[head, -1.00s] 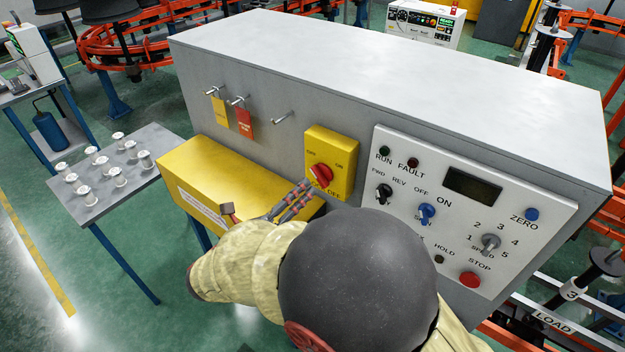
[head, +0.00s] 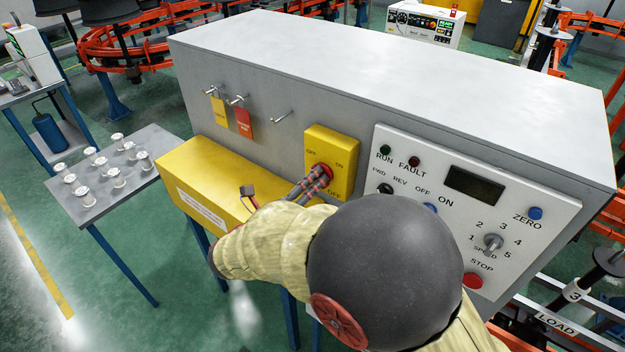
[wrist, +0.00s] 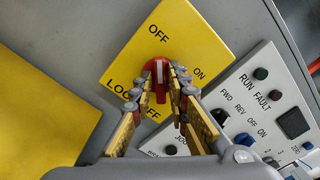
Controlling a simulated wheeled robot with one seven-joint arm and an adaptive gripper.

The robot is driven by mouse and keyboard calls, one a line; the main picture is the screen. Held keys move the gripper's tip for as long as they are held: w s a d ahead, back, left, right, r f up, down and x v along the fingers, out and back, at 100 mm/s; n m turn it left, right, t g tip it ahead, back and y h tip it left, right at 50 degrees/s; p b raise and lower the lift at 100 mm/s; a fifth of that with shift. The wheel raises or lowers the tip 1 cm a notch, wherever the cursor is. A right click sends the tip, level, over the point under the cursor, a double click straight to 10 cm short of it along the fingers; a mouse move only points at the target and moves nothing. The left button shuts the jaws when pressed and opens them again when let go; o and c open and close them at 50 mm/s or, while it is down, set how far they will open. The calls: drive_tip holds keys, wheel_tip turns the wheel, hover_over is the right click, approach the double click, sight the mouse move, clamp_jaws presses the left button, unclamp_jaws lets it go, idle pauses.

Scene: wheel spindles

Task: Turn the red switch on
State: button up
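The red switch (wrist: 160,82) is a round knob with a raised bar and a pale line, on a yellow plate (wrist: 190,40) marked OFF, ON and LOCK OFF. In the wrist view its bar stands nearly upright, roughly in line with OFF; ON is to the right. My gripper (wrist: 161,70) has its two fingertips at the switch, one on each side of the bar. The gap between them is narrow, and I cannot tell whether they touch the bar. In the head view the fingers (head: 322,174) cover most of the switch, and the yellow plate (head: 345,148) shows behind them.
A grey control panel (head: 560,222) with knobs and buttons is right of the yellow plate. A yellow box (head: 205,180) juts out at lower left. Hooks with yellow and red tags (head: 244,122) are at left. A small table (head: 98,205) holds several spools.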

clamp_jaws()
drive_tip(key=shift+m, duration=0.3)
drive_tip(key=m, duration=0.8)
drive_tip(key=shift+s+d, duration=0.1)
drive_tip(key=shift+d, duration=0.05)
drive_tip(key=m+b, duration=0.3)
drive_tip(key=m, duration=0.1)
drive_tip(key=m+b, duration=0.3)
drive_tip(key=m, duration=0.2)
drive_tip(key=shift+s+d+f, duration=0.1)
drive_tip(key=shift+s+d, duration=0.05)
drive_tip(key=shift+m, duration=0.3)
idle(0.3)
drive_tip(key=shift+o, duration=2.1)
unclamp_jaws()
